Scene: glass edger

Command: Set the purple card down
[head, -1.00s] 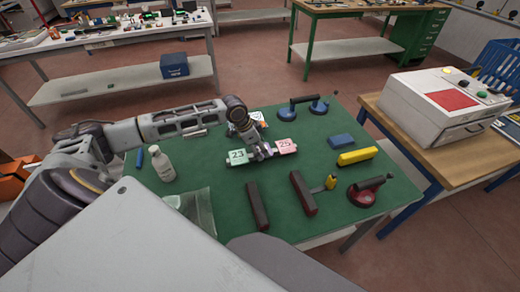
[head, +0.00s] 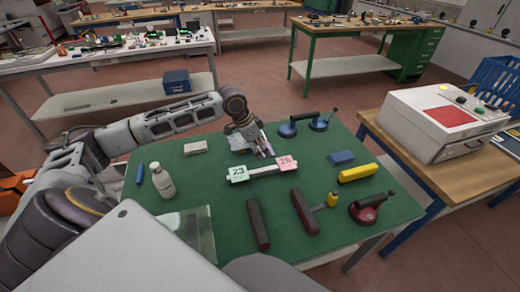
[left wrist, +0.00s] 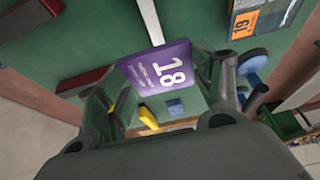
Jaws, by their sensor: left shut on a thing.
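My left gripper (head: 264,153) is shut on the purple card (left wrist: 160,70), which bears a white 18 in the left wrist view. In the head view the gripper hides most of the card. The gripper is just behind a white strip (head: 263,171) on the green table top (head: 205,205). A green card marked 23 (head: 238,174) is at the strip's left end and a pink card (head: 287,163) at its right end. Whether the purple card touches the table cannot be told. My right gripper is not in view.
Dark red bars (head: 258,225), a yellow block (head: 358,171), a blue block (head: 341,158), suction lifters (head: 368,207) and a white bottle (head: 162,180) stand around. A pale block (head: 195,148) lies at the back left.

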